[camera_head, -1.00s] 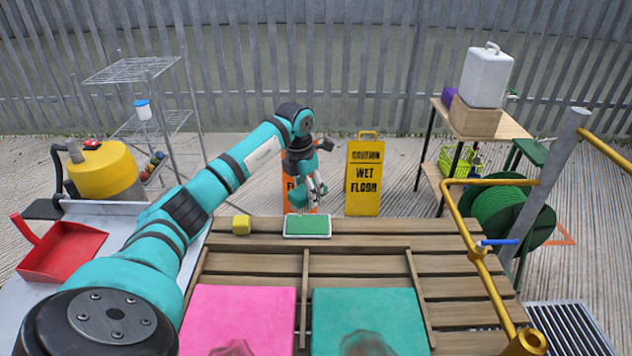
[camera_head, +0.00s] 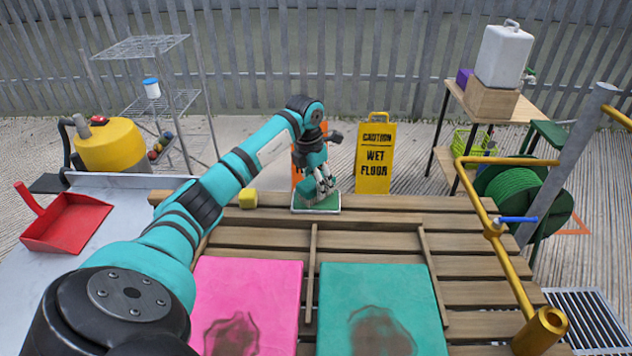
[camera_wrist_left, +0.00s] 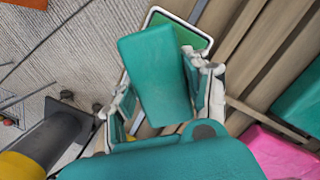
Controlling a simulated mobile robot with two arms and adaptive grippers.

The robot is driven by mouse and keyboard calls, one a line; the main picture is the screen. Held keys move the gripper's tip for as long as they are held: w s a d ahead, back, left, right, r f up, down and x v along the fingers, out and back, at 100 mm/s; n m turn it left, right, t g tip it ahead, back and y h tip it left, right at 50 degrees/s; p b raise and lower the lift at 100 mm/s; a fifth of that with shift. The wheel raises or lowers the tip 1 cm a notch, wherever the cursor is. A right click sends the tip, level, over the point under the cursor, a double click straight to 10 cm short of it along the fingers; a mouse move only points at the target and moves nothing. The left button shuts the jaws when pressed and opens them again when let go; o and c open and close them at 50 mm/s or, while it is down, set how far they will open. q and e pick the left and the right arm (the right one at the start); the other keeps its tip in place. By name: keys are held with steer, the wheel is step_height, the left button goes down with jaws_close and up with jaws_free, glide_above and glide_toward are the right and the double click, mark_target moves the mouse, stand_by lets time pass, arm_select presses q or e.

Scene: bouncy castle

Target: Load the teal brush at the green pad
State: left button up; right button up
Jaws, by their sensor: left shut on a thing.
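The green pad (camera_head: 328,204) lies in a white-rimmed tray at the far edge of the wooden slatted table. It also shows in the left wrist view (camera_wrist_left: 172,22), partly covered by the brush. My left gripper (camera_head: 320,190) is right over the pad. The teal brush (camera_wrist_left: 155,70) is a teal block between the fingers of my left gripper (camera_wrist_left: 165,92), which is shut on it. The brush's underside is hidden, and I cannot tell whether it touches the pad. My right gripper is not in view.
A pink panel (camera_head: 250,290) and a teal panel (camera_head: 385,285), both with dark stains, lie at the front of the table. A yellow block (camera_head: 248,199) sits left of the pad. A yellow wet-floor sign (camera_head: 375,155) stands behind. Yellow pipes (camera_head: 485,200) border the right.

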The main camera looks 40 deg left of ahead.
arm_select(q)
steer(key=shift+f, duration=0.45)
stand_by(1.0)
steer(key=shift+d+f, duration=0.1)
stand_by(1.1)
steer(key=shift+r+p, duration=2.8)
steer(key=shift+r, duration=0.85)
steer(key=shift+f, duration=0.1)
